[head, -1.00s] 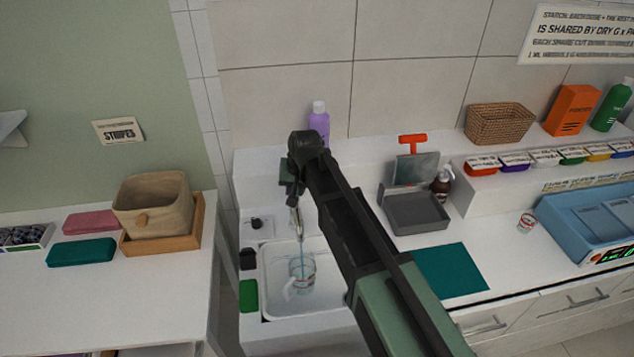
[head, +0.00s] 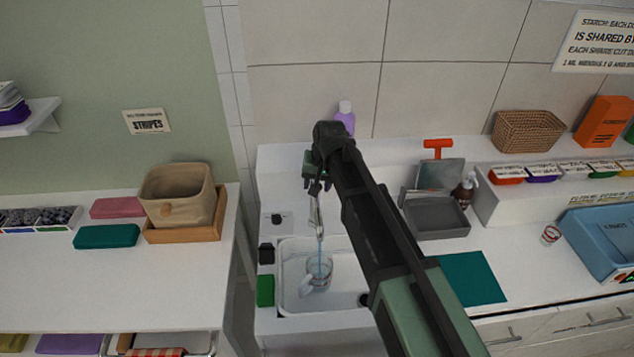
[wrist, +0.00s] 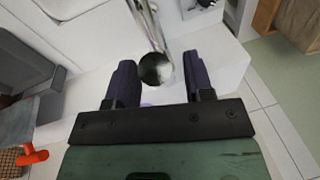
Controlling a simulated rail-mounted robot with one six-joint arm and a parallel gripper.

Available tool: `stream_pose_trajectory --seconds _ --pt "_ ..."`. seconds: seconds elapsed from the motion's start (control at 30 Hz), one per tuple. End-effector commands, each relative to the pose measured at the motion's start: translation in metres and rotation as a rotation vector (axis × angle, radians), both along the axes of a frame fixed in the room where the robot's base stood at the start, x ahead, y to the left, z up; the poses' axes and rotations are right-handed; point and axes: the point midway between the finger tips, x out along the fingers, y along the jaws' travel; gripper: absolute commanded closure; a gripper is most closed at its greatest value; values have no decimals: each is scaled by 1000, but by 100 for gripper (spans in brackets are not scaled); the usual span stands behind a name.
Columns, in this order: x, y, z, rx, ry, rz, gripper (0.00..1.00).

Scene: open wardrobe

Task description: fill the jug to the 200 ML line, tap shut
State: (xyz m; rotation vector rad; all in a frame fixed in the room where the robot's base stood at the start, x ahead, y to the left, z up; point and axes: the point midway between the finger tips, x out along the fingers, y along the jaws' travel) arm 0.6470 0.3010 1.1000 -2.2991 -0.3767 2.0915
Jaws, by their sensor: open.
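The clear jug (head: 321,283) stands upright in the white sink (head: 285,262), its handle to the lower left. A thin bluish stream (head: 320,250) falls from the metal tap (head: 319,217) into it, so the tap is running. The jug's lines and water level are too small to read. My gripper (head: 316,186) is at the top of the tap, partly hidden by my arm.
A green sponge (head: 265,290) and a black item (head: 266,254) are at the sink's left edge. A purple bottle (head: 345,118) stands behind the tap. A grey tray (head: 437,218) and a teal mat (head: 470,278) lie to the right.

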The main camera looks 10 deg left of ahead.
Motion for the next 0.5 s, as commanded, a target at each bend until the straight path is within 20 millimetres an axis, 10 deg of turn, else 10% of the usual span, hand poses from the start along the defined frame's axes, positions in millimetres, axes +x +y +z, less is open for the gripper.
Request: stream_pose_trajectory --seconds 0.5 --pt "-8 -18 102 0 0 0 52"
